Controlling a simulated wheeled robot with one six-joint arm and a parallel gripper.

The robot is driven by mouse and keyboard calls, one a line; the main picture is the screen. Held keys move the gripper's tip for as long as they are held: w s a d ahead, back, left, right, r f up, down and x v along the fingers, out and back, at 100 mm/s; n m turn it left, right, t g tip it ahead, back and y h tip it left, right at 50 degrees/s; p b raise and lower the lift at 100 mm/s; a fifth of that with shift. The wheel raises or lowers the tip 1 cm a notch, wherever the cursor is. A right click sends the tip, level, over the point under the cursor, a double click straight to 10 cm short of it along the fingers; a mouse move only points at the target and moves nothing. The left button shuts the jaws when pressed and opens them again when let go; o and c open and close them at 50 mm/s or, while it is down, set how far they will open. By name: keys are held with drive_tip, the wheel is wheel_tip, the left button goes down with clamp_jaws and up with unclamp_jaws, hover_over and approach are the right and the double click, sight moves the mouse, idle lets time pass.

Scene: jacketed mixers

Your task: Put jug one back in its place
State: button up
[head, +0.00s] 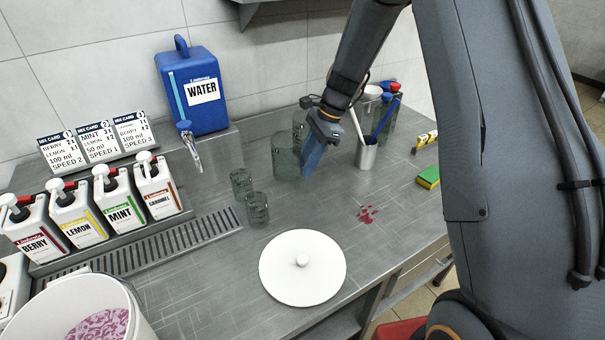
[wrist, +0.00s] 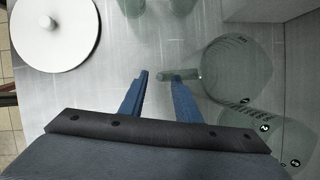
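Two clear greenish jugs stand on the steel counter near the wall. The front jug (head: 286,158) shows in the wrist view (wrist: 237,65) with its handle (wrist: 184,75) pointing toward my fingers. The second jug (head: 300,128) stands close behind it, and also shows in the wrist view (wrist: 285,135). I cannot read which is jug one. My gripper (head: 309,172) is low beside the front jug, with its blue fingers pointing down. In the wrist view the fingers (wrist: 159,80) are apart, with the handle's end between their tips and a visible gap beside it.
Two small glasses (head: 249,197) stand left of the jugs. A white lid (head: 302,268) lies in front. A metal cup (head: 367,154) with utensils, a red spill (head: 367,214) and a sponge (head: 428,177) are to the right. Pump bottles and the blue water tank (head: 192,90) stand left.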

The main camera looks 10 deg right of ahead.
drive_tip(key=s+b+v, duration=0.1)
drive_tip(key=b+v, duration=0.1)
drive_tip(key=v, duration=0.6)
drive_tip(key=s+d+f+n+t+h, duration=0.1)
drive_tip(key=s+d+n+h, duration=0.1)
drive_tip(key=s+n, duration=0.6)
drive_tip(key=s+d+n+t+h, duration=0.1)
drive_tip(key=s+n, duration=0.6)
drive_tip(key=s, duration=0.8)
drive_tip(key=shift+s+d+f+n+h, duration=0.4)
drive_tip(key=shift+d+h, duration=0.4)
drive_tip(key=shift+d, duration=0.25)
